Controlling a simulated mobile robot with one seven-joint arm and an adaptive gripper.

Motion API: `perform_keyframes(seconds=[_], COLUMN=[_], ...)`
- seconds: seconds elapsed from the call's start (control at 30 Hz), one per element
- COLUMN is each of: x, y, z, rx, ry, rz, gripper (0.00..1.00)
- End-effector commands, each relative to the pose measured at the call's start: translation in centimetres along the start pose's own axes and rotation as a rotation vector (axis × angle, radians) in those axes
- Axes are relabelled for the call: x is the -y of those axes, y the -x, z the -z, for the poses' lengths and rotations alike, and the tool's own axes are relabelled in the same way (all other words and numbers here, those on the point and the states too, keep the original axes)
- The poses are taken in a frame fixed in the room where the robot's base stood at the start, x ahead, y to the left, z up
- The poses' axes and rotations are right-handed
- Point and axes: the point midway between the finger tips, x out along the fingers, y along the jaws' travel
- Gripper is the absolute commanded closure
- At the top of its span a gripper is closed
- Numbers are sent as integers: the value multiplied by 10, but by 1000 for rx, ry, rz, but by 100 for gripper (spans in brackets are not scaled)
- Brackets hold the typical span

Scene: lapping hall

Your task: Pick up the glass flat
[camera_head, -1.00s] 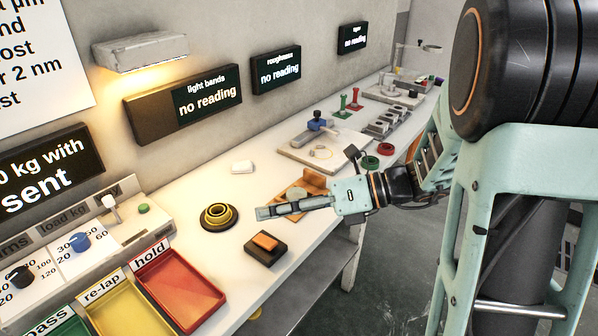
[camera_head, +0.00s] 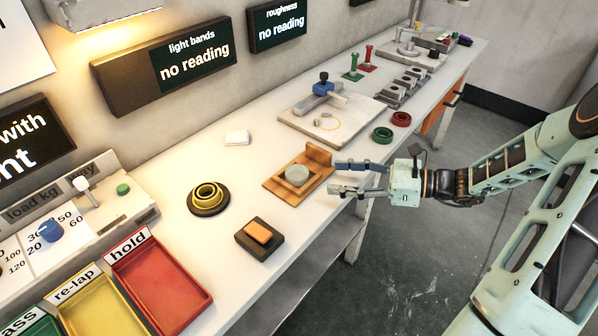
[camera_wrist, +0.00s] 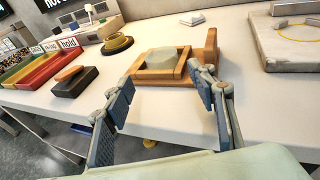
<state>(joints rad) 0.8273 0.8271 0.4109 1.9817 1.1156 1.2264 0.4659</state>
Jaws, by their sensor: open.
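In the wrist view the glass flat (camera_wrist: 163,57) lies ahead, beyond the fingertips, inside the holder's wooden frame (camera_wrist: 150,76). My gripper (camera_head: 337,178) is open and empty, just right of the holder at the bench's front edge. In the wrist view my gripper's two fingers (camera_wrist: 160,83) are spread wide, with the holder between and beyond them.
A black block with an orange top (camera_head: 259,238) and a ringed black-and-yellow stack (camera_head: 208,197) stand left of the holder. A grey plate with a blue clamp (camera_head: 332,122) is behind it. Red and green rings (camera_head: 382,134) lie to the right. A white block (camera_head: 237,138) lies near the wall.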

Motion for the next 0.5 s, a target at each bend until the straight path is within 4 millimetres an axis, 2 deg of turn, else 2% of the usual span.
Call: perform_keyframes(seconds=[0.13, 0.5], x=[-1, 0], y=[-26, -56], z=[1, -1], rx=[0, -1], ry=[-2, -4], rz=[-4, -4], gripper=[48, 48])
